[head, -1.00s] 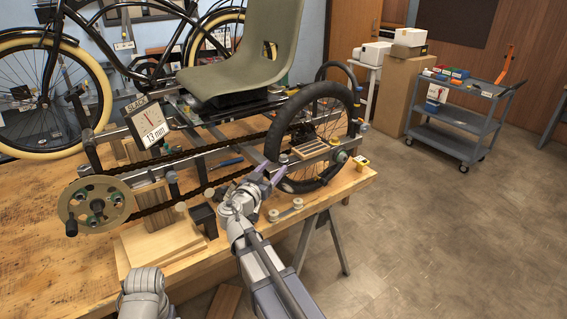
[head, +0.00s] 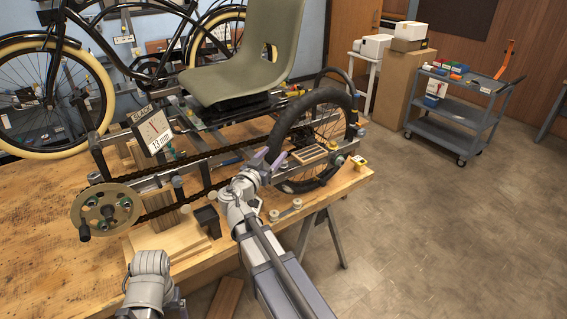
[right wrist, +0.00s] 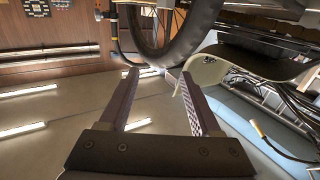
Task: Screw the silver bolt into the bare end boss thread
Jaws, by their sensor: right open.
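My right gripper (head: 269,157) is open, at the near side of the trike's wheel (head: 312,135) and above the bench's front edge. In the right wrist view its two fingers (right wrist: 160,76) stand apart with nothing between them. The trike frame (head: 200,160) lies along the bench. A rounded end fitting (head: 339,160) shows at the frame's right end, right of the gripper; I cannot make out whether it is the boss or has a thread. I cannot pick out the silver bolt in either view. My left arm shows at the bottom left, but its gripper does not show.
The wooden bench (head: 45,240) carries a chainring (head: 107,210), wooden blocks and a small yellow item (head: 358,162) at its right corner. A seat (head: 243,55) rises above the frame. A grey cart (head: 455,108) stands at the right. The floor between is clear.

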